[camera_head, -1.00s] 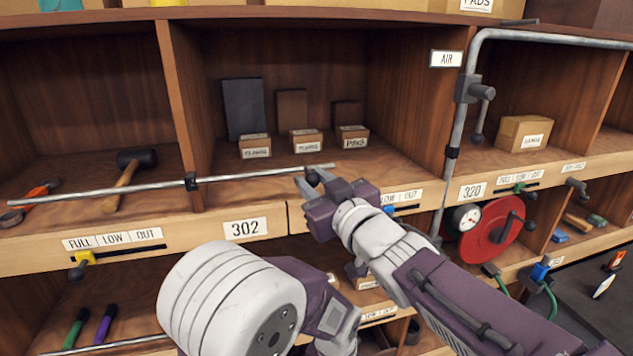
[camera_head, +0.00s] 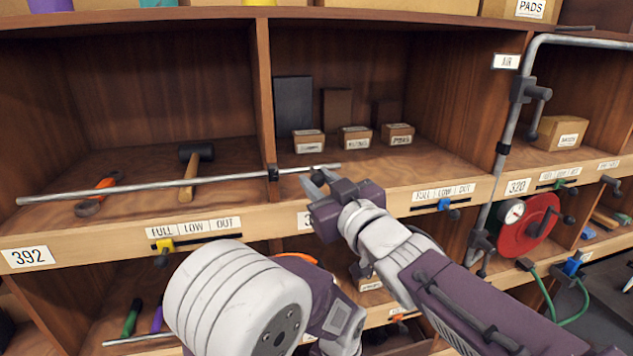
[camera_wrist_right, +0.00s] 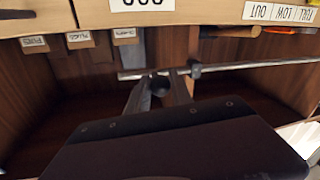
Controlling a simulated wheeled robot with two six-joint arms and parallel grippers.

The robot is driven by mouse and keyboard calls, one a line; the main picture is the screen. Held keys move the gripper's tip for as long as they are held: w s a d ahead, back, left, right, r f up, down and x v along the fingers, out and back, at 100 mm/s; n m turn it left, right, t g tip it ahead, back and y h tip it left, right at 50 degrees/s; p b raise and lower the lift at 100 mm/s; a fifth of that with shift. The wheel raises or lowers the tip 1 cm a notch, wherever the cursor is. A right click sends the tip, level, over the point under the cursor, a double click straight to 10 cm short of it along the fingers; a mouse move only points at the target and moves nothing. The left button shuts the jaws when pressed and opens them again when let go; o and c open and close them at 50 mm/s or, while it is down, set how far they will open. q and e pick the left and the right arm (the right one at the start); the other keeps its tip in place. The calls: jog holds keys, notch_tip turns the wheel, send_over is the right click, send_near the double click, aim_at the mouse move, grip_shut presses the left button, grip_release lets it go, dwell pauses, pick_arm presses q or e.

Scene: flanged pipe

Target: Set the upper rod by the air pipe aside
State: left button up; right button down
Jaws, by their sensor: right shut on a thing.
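The upper rod (camera_head: 120,186) is a long thin grey rod, nearly level across the front of the shelf bays. It passes a black clip (camera_head: 272,173) at the divider's front edge. My right gripper (camera_head: 318,180) is shut on the rod near its right end, just right of the clip. The right wrist view shows the fingers (camera_wrist_right: 160,88) at the rod (camera_wrist_right: 255,65) between its free end and the clip (camera_wrist_right: 195,69). The grey air pipe (camera_head: 511,120) bends down at the right, apart from the rod.
A hammer (camera_head: 190,172) and an orange-handled wrench (camera_head: 100,193) lie in the left bay behind the rod. Small labelled boxes (camera_head: 355,137) stand in the middle bay. A lower rod (camera_head: 140,339) lies below. A red reel (camera_head: 527,228) is at the right.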

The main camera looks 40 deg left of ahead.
jog(key=c, duration=1.1)
grip_release()
jog(key=shift+w, duration=0.15)
jog(key=shift+c, duration=0.2)
jog(key=shift+d+f, duration=0.1)
jog(key=shift+d, duration=0.2)
jog(key=b+v, duration=0.2)
jog(key=v, duration=0.6)
jog(key=shift+s+d, duration=0.2)
jog(key=shift+s, duration=0.1)
